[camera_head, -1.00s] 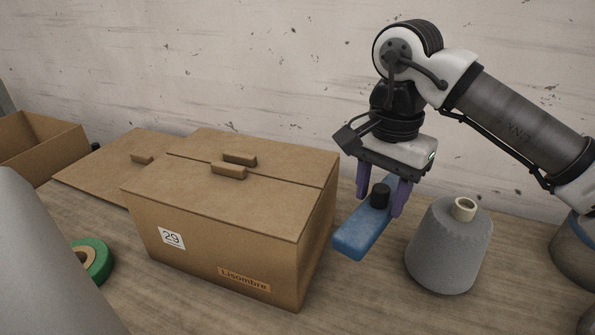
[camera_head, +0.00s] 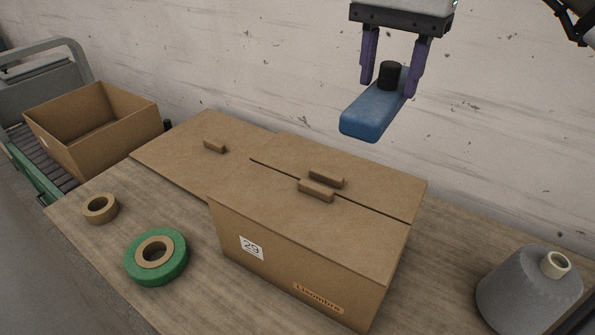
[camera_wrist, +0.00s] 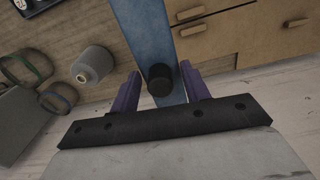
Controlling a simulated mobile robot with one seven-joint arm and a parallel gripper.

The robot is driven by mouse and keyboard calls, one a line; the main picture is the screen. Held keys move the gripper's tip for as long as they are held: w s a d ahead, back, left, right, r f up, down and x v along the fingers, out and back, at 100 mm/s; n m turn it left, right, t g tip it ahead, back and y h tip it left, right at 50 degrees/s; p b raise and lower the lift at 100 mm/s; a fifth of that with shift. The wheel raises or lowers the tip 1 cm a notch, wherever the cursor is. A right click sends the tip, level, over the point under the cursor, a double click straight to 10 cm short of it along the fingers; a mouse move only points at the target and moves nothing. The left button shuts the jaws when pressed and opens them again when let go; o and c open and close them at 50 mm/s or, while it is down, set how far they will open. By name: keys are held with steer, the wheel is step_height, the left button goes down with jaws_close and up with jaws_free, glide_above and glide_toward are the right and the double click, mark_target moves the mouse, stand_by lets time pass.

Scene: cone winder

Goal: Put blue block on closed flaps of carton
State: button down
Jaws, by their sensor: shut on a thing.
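The blue block (camera_head: 370,113) is a long bar with a black knob (camera_head: 389,75) on top. My gripper (camera_head: 398,85) has its purple fingers on either side of the knob and is shut on it, holding the block in the air above and behind the carton. In the wrist view the block (camera_wrist: 146,35) extends away from between the fingers (camera_wrist: 160,88). The brown carton (camera_head: 300,255) stands on the table with both top flaps (camera_head: 285,205) closed. Two small tabs stand at their seam. The top of the carton is bare.
A flat brown cardboard piece (camera_head: 190,150) with a tab lies left of the carton. A green tape roll (camera_head: 170,268), a tan tape roll (camera_head: 90,212) and a grey yarn cone (camera_head: 525,295) stand on the table (camera_head: 95,250). An open box (camera_head: 115,140) sits at the left.

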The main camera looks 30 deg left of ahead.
steer(key=shift+a, duration=0.1)
step_height(320, 180, down, 6)
steer(key=b, duration=0.6)
step_height(320, 180, down, 14)
steer(key=p, duration=0.1)
steer(key=shift+r, duration=0.25)
steer(key=shift+f, duration=0.2)
steer(key=c, duration=0.7)
jaws_free()
steer(key=shift+r, duration=0.1)
step_height(320, 180, up, 12)
